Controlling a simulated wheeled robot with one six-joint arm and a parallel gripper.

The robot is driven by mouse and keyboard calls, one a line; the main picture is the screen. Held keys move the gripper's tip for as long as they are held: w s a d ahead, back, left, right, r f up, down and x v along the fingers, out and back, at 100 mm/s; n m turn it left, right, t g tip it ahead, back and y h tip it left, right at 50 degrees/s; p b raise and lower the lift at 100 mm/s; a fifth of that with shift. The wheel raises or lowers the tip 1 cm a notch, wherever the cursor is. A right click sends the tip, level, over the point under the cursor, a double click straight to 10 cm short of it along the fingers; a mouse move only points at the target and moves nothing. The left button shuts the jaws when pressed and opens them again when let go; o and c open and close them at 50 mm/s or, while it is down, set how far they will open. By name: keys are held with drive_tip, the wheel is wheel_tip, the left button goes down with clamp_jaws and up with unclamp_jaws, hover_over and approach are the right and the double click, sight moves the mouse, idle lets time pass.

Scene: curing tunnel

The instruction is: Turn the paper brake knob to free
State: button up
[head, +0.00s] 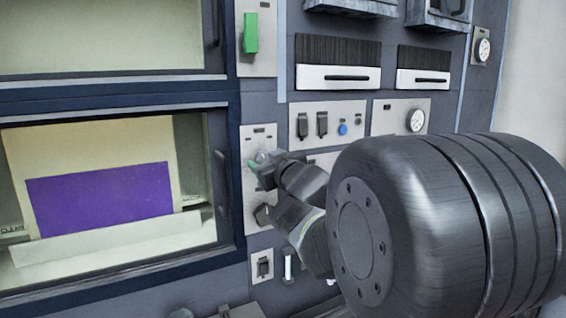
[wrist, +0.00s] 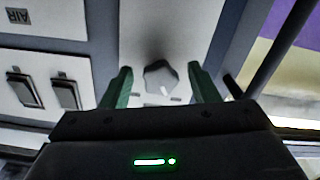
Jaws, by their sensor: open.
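A grey lobed knob (wrist: 160,77) with a white pointer mark sits on a pale plate (wrist: 185,25) in the wrist view. The mark points down and slightly right in that picture, toward small labels I cannot read. My gripper (wrist: 160,84) is open, its two green fingers on either side of the knob with gaps to both. Nothing is held. In the head view my gripper (head: 264,160) is at the upper part of the narrow plate (head: 260,135) beside the window and hides most of this knob. I cannot tell whether the fingertips reach past the knob's face.
A dark knob-like shape (head: 263,214) is lower on the same plate. The window's handle (head: 222,180) runs close to the left. A green lever (head: 251,33) is above.

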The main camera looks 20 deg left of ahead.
drive_tip(key=c, duration=1)
drive_tip(key=n+b, duration=0.1)
drive_tip(key=n, duration=0.1)
drive_tip(key=shift+n, duration=0.3)
drive_tip(key=o, duration=1)
drive_tip(key=p+v, duration=0.1)
drive_tip(key=v, duration=1.3)
